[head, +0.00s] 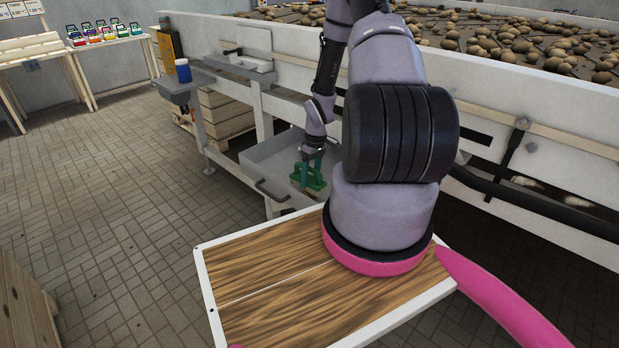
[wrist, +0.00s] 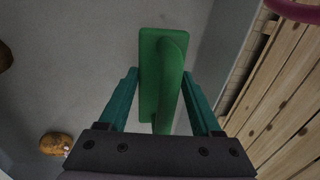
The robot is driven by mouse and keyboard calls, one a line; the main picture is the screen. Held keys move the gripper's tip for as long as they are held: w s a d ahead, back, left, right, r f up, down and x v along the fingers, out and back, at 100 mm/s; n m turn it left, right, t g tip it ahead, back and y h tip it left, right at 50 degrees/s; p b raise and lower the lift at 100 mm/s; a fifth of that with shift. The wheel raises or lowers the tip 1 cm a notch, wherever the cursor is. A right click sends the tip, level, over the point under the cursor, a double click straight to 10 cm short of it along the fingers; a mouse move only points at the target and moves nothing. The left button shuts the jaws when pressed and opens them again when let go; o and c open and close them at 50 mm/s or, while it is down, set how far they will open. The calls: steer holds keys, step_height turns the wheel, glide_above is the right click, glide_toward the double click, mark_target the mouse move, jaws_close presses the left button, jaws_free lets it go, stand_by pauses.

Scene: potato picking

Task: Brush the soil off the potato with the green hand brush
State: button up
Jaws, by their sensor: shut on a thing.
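The green hand brush (head: 309,181) is in my gripper (head: 312,160), over the grey tray (head: 262,160) on the side of the machine. In the wrist view the brush (wrist: 161,75) stands between the two teal fingers of my gripper (wrist: 160,80), which are shut on its handle. A brown potato (wrist: 55,144) lies on the grey surface at the lower left, apart from the brush. Another brown lump, perhaps a potato (wrist: 4,56), is cut off by the left edge. I cannot make out either in the head view.
A long belt (head: 540,47) full of potatoes runs behind my arm. A blue cup (head: 183,70) stands on a side shelf at the left. A display table (head: 110,42) is at the far left. The tiled floor (head: 105,190) is open at the left.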

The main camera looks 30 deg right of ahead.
mark_target(310, 168)
steer(key=shift+r, duration=3.5)
steer(key=shift+f, duration=0.1)
steer(key=shift+s+d+f, duration=0.1)
steer(key=shift+s+f, duration=0.15)
steer(key=shift+f, duration=0.7)
steer(key=shift+s+f, duration=0.25)
steer(key=shift+f, duration=0.75)
steer(key=shift+s+d+f, duration=0.1)
steer(key=shift+s+f, duration=0.15)
steer(key=shift+f, duration=0.7)
steer(key=shift+f, duration=0.55)
